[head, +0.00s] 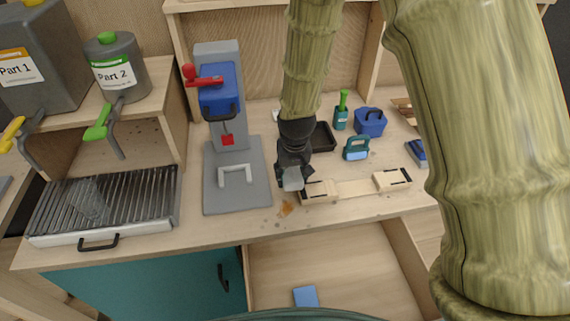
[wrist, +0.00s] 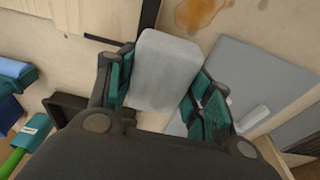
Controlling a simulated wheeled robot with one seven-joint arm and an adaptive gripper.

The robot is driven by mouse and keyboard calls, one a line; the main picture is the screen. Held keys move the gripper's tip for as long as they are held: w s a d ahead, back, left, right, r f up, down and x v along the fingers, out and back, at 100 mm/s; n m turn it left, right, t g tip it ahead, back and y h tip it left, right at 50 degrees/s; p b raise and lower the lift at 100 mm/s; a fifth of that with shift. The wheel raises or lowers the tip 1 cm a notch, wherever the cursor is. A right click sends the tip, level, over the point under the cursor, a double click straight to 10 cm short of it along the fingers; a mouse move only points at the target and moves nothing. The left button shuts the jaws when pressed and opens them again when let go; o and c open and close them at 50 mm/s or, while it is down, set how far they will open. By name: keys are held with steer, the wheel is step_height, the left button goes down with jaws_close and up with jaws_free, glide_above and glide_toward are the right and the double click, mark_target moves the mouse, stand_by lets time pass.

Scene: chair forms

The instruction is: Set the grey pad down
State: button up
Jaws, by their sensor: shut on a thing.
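The grey pad (head: 292,180) is a pale, rounded block at the end of my gripper (head: 291,168) in the head view. In the wrist view the pad (wrist: 165,70) sits between the two teal-padded fingers, and my gripper is shut on it. The pad is over the front part of the wooden counter (head: 345,210), between the grey press and a pale wooden form with black ends. Whether it touches the counter is unclear. An orange-brown stain (head: 286,208) lies just in front of it, and the stain shows beyond the pad in the wrist view (wrist: 198,10).
The grey press (head: 237,180) with a blue head stands left. The wooden form (head: 352,188) lies close on the right. A black tray (head: 322,137), teal tools and a blue box (head: 370,122) are behind. Below, an open drawer holds a blue block (head: 306,296). A ribbed grill (head: 105,205) is far left.

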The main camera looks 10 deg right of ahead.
steer(key=w, duration=0.2)
steer(key=w+p, duration=0.1)
steer(key=w, duration=0.1)
steer(key=w+a, duration=0.1)
steer(key=w, duration=0.1)
steer(key=shift+a+f+p, duration=0.1)
steer(key=shift+f+p, duration=0.2)
steer(key=shift+p, duration=0.05)
steer(key=shift+f+p, duration=0.95)
steer(key=shift+f, duration=0.85)
steer(key=shift+f, duration=0.1)
steer(key=o, duration=0.6)
steer(key=shift+c, duration=0.2)
steer(key=shift+s+r+b, duration=0.3)
steer(key=shift+r+b, duration=0.4)
steer(key=shift+r, duration=1.35)
steer(key=shift+s+r+b, duration=0.3)
steer(key=shift+r+b, duration=0.4)
steer(key=shift+r, duration=1.3)
steer(key=shift+s+r+b, duration=0.3)
steer(key=shift+r+b, duration=0.4)
steer(key=shift+r, duration=1.35)
